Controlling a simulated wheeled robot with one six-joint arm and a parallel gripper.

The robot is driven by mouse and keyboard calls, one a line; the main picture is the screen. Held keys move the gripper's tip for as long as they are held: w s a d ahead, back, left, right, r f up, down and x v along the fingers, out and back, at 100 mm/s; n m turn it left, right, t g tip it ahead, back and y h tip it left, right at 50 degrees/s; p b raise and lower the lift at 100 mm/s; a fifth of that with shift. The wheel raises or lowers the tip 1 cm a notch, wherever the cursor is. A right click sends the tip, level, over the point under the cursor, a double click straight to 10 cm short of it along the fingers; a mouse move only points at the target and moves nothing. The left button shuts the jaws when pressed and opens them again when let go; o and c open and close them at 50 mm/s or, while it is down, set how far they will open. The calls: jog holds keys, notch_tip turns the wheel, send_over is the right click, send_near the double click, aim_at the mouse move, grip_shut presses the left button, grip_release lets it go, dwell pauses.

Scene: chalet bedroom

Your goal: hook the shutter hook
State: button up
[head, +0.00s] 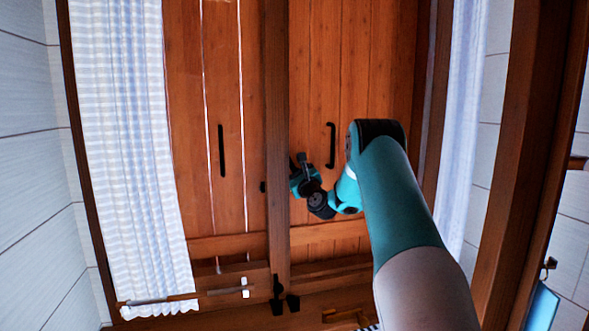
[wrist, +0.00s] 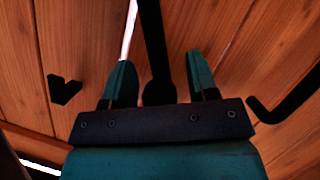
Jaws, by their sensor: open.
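The wooden shutters fill the window, with a left leaf (head: 183,110) and a right leaf (head: 362,70). In the wrist view, a long black bar, which looks like the shutter hook (wrist: 152,40), runs from the top edge to a wider rounded end between my fingers. My gripper (wrist: 160,80) is open around the bar, with a gap on both sides. A black V-shaped catch (wrist: 64,90) sits on the wood to the left. In the head view my gripper (head: 298,168) is beside the centre post and hides the hook. A small dark piece (head: 263,187) shows left of the post.
Black handles stand on the left leaf (head: 221,150) and right leaf (head: 331,145); the right one shows close to my gripper in the wrist view (wrist: 285,110). The centre post (head: 277,100) is adjacent. Curtains (head: 125,150) hang at both sides. Dark hardware (head: 278,295) sits below.

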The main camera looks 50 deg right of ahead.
grip_shut()
jog(key=shift+a+f+n+y+b, duration=0.15)
jog(key=shift+f+n+y+b, duration=0.15)
jog(key=shift+n+b, duration=0.3)
jog(key=shift+w+a+r+n, duration=0.1)
jog(key=shift+w+n, duration=0.05)
jog(key=shift+n, duration=0.35)
grip_release()
